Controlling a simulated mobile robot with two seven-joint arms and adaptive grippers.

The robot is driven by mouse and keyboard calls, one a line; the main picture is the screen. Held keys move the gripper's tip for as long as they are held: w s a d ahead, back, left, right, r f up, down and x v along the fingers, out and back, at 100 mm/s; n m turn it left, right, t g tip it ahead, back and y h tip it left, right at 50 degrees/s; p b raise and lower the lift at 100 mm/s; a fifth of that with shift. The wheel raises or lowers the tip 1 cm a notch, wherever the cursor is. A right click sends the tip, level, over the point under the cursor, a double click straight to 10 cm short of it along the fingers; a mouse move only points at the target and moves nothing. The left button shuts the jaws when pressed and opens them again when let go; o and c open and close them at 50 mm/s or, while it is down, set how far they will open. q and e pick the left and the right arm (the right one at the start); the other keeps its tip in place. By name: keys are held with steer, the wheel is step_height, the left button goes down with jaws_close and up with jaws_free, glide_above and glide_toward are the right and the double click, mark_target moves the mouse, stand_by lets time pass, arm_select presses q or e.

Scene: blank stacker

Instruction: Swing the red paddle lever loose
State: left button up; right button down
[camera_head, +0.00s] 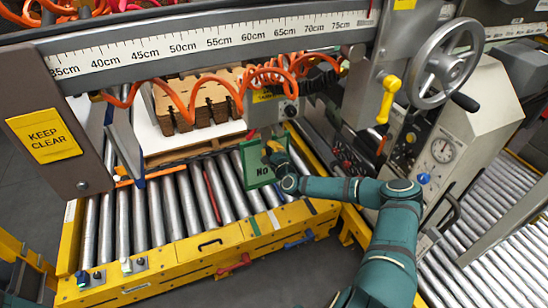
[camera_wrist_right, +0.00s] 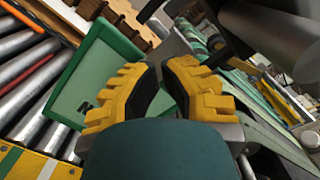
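A red paddle lever (camera_head: 233,265) sits low on the front side of the yellow roller-table frame (camera_head: 150,265). My right gripper (camera_head: 272,150) is well above and behind it, beside a green-framed sign (camera_head: 258,176) that reads "NO". In the right wrist view my yellow fingers (camera_wrist_right: 158,68) stand apart with a gap between them and hold nothing that I can see. The green sign (camera_wrist_right: 90,72) lies just left of the fingers there. The red paddle lever is not visible in the wrist view. My left gripper is not in view.
A blue lever (camera_head: 299,241) sits right of the red one on the same frame. A ruler beam (camera_head: 200,40) crosses above, with orange hoses (camera_head: 200,85) hanging below. A control cabinet with a handwheel (camera_head: 445,64) stands at the right. Floor in front of the frame is clear.

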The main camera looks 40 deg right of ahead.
arm_select(q)
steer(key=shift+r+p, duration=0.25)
steer(key=shift+p, duration=0.1)
arm_select(e)
steer(key=shift+w+a+r, duration=0.6)
steer(key=shift+w+a, duration=0.05)
steer(key=shift+w, duration=0.2)
steer(key=shift+w+a+r, duration=0.55)
steer(key=shift+w+a, duration=0.1)
steer(key=shift+w, duration=0.2)
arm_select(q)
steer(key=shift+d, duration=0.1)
arm_select(e)
steer(key=shift+a, duration=0.1)
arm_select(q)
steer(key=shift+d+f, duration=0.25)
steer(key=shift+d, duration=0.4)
arm_select(e)
steer(key=shift+a+m, duration=0.15)
steer(key=shift+m, duration=0.25)
